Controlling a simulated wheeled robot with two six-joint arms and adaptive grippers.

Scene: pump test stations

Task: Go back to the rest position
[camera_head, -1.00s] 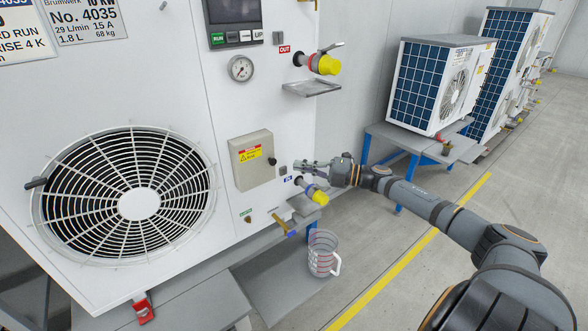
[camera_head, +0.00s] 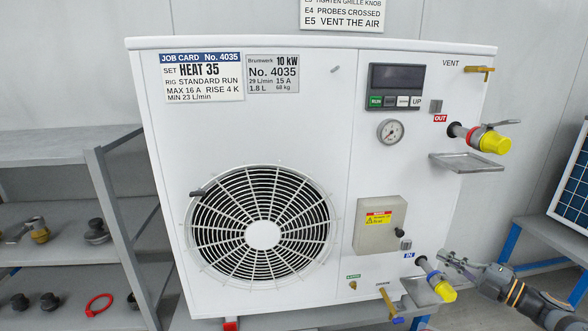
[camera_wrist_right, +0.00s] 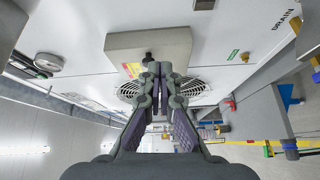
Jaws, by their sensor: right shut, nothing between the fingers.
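My right gripper (camera_head: 446,257) is in front of the lower right of the white pump unit (camera_head: 330,130), just above the yellow-capped IN fitting (camera_head: 443,288). It looks empty, with its fingers together. In the right wrist view the closed fingertips (camera_wrist_right: 160,72) point at the unit's front, below the grey box (camera_wrist_right: 150,47) in that picture. I cannot tell how far the fingertips are from the panel. My left gripper is in neither view.
The yellow-capped OUT fitting (camera_head: 490,142) and a small drip tray (camera_head: 466,162) stick out at upper right. A brass drain valve (camera_head: 388,303) is at the bottom. Shelves (camera_head: 75,160) with loose fittings stand at left. A blue-legged bench (camera_head: 545,228) is at right.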

